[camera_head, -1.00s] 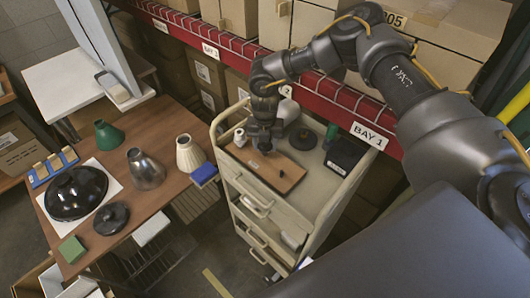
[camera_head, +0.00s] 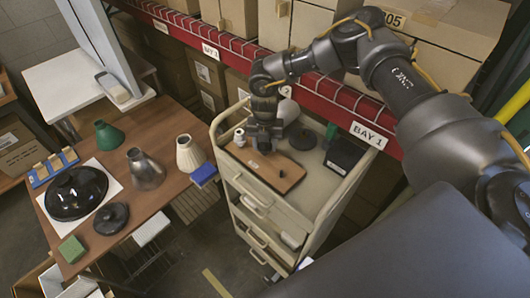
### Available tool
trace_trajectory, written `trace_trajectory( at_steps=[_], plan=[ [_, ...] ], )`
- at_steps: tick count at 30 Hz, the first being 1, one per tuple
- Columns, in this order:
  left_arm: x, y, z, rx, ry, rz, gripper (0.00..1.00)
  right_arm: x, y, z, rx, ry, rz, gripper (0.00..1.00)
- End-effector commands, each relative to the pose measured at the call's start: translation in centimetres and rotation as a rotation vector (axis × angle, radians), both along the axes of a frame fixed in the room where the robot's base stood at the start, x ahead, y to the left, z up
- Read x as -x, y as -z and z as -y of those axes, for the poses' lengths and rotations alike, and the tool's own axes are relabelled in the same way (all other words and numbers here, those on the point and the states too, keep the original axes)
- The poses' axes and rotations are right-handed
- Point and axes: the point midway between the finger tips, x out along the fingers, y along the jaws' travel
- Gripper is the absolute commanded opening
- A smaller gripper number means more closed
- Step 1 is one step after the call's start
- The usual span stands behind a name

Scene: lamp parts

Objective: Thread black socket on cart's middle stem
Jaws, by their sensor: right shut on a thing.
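The beige cart (camera_head: 318,212) stands right of the wooden table, with a brown board (camera_head: 284,184) on its top. Small dark pieces, one a short upright peg (camera_head: 281,173), stand on the board. My right gripper (camera_head: 264,151) points down over the board's left half and is shut. The black socket cannot be made out; the gripper hides what is between its fingers. The middle stem is not clearly visible, and I cannot tell whether the held piece touches it. My left gripper is not in view.
A dark round base (camera_head: 303,139), a green bottle (camera_head: 331,132) and a black box (camera_head: 344,157) stand behind the board. The wooden table (camera_head: 146,205) holds several lampshades, including a black dome (camera_head: 76,192). A red shelf beam (camera_head: 223,43) runs behind the cart.

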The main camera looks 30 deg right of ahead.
Motion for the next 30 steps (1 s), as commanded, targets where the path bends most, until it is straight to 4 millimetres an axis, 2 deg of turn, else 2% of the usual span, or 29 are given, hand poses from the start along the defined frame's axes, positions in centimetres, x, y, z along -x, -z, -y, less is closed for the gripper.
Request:
trace_trajectory(
  at_steps=[1,11,18,21,24,30],
  plan=[
    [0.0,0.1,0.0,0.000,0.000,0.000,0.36,0.4,0.5,0.0,0.001,-0.003,-0.010,0.19],
    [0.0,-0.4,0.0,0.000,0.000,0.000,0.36,0.6,0.5,0.0,0.001,0.044,-0.015,0.19],
    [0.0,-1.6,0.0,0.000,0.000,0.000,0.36,0.6,0.5,0.0,0.000,0.239,-0.015,0.19],
    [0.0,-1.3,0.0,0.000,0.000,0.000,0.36,0.7,0.8,0.0,-0.003,0.428,-0.015,0.19],
    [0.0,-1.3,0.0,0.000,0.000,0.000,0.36,0.6,0.7,0.0,-0.003,0.546,-0.014,0.19],
    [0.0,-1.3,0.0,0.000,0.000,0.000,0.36,0.7,0.7,0.0,-0.001,0.598,-0.012,0.19]
  ],
)
